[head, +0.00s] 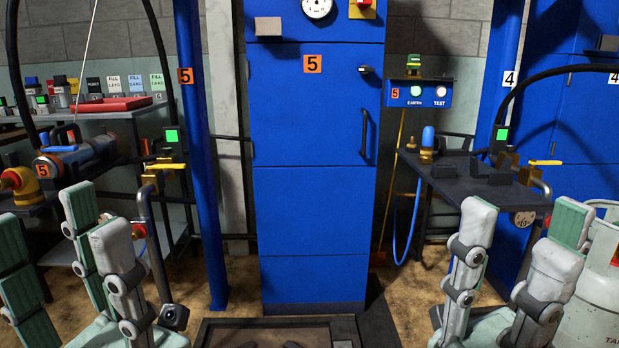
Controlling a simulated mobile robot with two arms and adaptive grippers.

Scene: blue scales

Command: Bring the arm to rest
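My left gripper (58,225) is at the lower left, its grey and green fingers pointing up and spread apart. My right gripper (522,226) is at the lower right, also pointing up with its fingers apart. I see nothing held between the fingers of either one. Both stand in front of the blue cabinet (312,210), one on each side. Most of both arms is below the picture edge.
A side table (470,186) with fittings and a hose stands behind my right gripper. A grey gas cylinder (592,300) is close on its right. Behind my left gripper are a bench with a red tray (112,104) and a blue post (203,180). A low platform (275,335) lies centrally.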

